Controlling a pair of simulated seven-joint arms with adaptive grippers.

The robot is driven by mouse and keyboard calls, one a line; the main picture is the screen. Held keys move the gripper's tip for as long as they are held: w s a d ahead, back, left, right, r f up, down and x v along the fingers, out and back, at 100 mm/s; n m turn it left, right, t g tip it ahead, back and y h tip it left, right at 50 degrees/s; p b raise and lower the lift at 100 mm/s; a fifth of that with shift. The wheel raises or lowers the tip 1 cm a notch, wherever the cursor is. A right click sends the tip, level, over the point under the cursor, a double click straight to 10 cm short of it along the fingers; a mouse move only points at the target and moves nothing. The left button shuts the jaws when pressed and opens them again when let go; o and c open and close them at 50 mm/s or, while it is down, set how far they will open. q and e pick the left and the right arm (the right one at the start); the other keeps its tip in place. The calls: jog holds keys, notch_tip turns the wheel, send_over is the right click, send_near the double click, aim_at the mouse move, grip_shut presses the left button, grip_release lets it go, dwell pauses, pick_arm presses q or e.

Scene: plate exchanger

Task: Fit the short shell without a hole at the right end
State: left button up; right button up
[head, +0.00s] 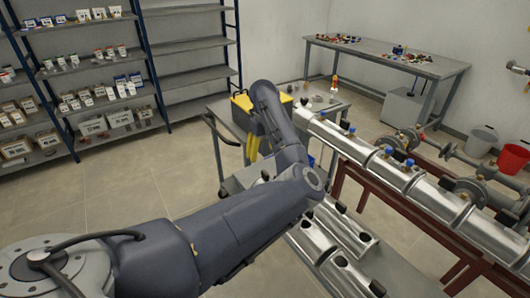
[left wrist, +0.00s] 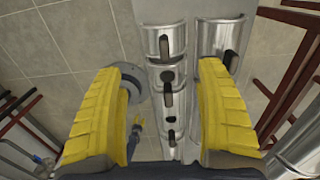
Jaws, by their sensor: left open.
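My left gripper (head: 252,146) shows in the head view as yellow fingers hanging below my wrist, by the grey cart. In the left wrist view its yellow fingers (left wrist: 162,70) are wide apart, with nothing held. Curved silver shells lie beyond and between them: one row (left wrist: 157,90) with dark handles and dark round spots, and another shell (left wrist: 211,40) with a dark handle to its right. In the head view, loose silver shells (head: 328,236) lie at bottom centre, partly behind my arm. I cannot tell which lacks a hole. The long silver assembly (head: 408,178) has blue-topped fittings. My right gripper is not in view.
A dark red frame (head: 397,205) carries the assembly. A grey cart (head: 225,110) bears a yellow-and-dark box (head: 242,102). Shelves stand at the left, a workbench (head: 395,60) at the back. A red bucket (head: 512,158) stands at far right. Floor is open at left.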

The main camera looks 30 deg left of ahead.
aim_at(265, 172)
pick_arm(q)
jog(key=shift+w+d+f, duration=0.2)
jog(key=shift+d, duration=0.15)
jog(key=shift+f, duration=5.2)
grip_shut()
jog(key=shift+r, duration=3.5)
